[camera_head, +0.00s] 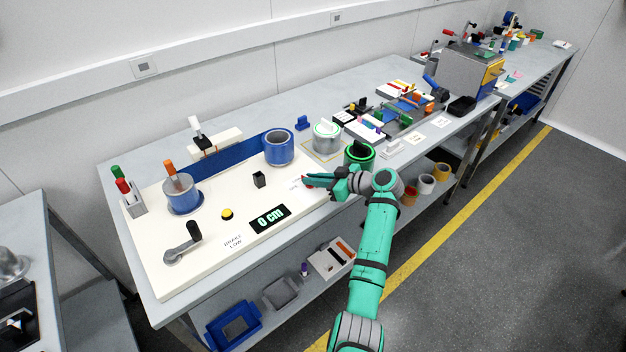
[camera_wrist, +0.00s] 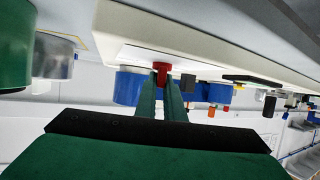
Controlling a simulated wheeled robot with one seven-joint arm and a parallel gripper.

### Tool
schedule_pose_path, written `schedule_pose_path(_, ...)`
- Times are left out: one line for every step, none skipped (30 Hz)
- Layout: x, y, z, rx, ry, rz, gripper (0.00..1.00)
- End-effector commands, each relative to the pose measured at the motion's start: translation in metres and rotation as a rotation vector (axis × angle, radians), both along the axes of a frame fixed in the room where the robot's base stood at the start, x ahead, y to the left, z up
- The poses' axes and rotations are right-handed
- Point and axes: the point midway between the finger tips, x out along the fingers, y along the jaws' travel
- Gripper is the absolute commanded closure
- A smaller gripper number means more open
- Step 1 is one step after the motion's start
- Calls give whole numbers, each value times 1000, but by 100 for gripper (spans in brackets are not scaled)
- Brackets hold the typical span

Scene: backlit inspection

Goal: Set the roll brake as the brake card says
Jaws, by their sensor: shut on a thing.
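The brake card (camera_head: 234,242), printed "BRAKE LOW", lies on the front part of the white board (camera_head: 215,262). My gripper (camera_head: 311,180) is at the board's right end, its fingers shut on a small red knob (camera_wrist: 161,68). In the wrist view my gripper (camera_wrist: 161,85) shows both fingertips at this knob. A white printed label (camera_head: 294,185) lies beside the knob; its marks are too small to read. The knob's exact setting is mostly hidden by the fingers in the head view.
The board carries a blue roll (camera_head: 279,150), a blue cylinder (camera_head: 184,195), a display (camera_head: 270,218) reading "0 cm", a yellow button (camera_head: 227,214) and a crank (camera_head: 183,247). A green-black canister (camera_head: 359,157) stands close behind my gripper. Clear floor lies right of the bench.

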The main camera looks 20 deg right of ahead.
Motion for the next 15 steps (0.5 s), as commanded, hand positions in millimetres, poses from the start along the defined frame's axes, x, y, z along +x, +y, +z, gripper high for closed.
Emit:
schedule_pose_path(-1,0,-3,-1,6,0,100)
schedule_pose_path(-1,0,-3,0,6,-1,84)
schedule_pose_path(-1,0,-3,0,6,-1,75)
schedule_pose_path(-1,0,-3,1,6,-1,73)
schedule_pose_path(-1,0,-3,0,5,0,73)
schedule_pose_path(-1,0,-3,0,5,0,73)
schedule_pose_path(-1,0,-2,0,4,-1,73)
schedule_pose_path(-1,0,-2,-1,3,-1,73)
schedule_pose_path(-1,0,-2,-1,3,-1,73)
schedule_pose_path(-1,0,-2,-1,3,-1,73)
schedule_pose_path(0,0,-2,-1,3,-1,73)
schedule_pose_path(-1,0,-1,0,3,-1,73)
schedule_pose_path(-1,-1,-1,0,3,-1,73)
schedule_pose_path(-2,-2,0,0,2,-2,73)
schedule_pose_path(-4,-3,1,0,2,-2,73)
